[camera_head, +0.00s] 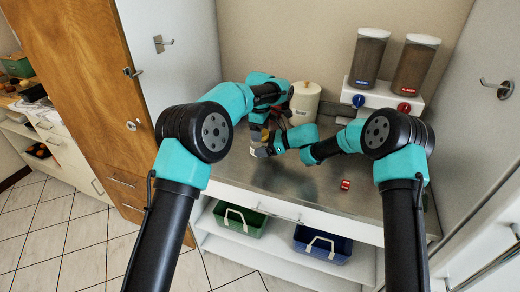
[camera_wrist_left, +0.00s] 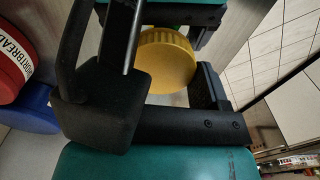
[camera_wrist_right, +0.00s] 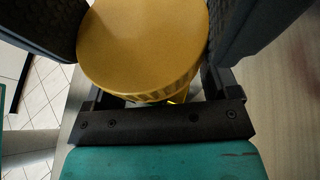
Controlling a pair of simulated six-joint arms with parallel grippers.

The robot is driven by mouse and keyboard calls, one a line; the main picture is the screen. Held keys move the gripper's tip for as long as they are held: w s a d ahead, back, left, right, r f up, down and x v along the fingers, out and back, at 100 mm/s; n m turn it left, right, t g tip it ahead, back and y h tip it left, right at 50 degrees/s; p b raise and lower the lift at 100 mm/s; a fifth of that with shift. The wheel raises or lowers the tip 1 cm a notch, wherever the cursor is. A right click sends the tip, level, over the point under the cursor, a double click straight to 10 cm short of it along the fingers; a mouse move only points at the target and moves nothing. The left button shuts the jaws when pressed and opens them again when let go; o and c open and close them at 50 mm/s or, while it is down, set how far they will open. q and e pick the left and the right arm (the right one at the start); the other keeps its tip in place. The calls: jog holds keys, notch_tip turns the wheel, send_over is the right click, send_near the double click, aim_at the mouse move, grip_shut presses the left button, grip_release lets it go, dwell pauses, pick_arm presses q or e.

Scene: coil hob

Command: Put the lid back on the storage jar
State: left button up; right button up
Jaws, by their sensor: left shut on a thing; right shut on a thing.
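The round yellow lid (camera_wrist_right: 145,38) with a ribbed edge lies between the two fingers of my right gripper (camera_wrist_right: 145,45), which is shut on it. The lid also shows in the left wrist view (camera_wrist_left: 166,62), near the fingers of my left gripper (camera_wrist_left: 165,95). In the head view a small pale storage jar (camera_head: 253,139) shows at the two grippers, partly covered by them. My left gripper is shut on the jar, though its grip is largely hidden. Lid and jar are close together; I cannot tell whether the lid is seated.
A cream canister (camera_head: 305,101) stands behind the arms, and a two-tube dispenser (camera_head: 368,62) at the back right. A small red object (camera_head: 346,185) lies on the metal counter (camera_head: 290,180). Red (camera_wrist_left: 12,62) and blue (camera_wrist_left: 28,112) round things show at the left wrist view's left edge.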

pick_arm(q)
jog(key=o, duration=1)
jog(key=shift+r, duration=0.15)
jog(key=shift+r, duration=2.15)
jog(key=shift+c, duration=0.3)
jog(key=shift+r, duration=1.75)
jog(key=shift+f, duration=4.05)
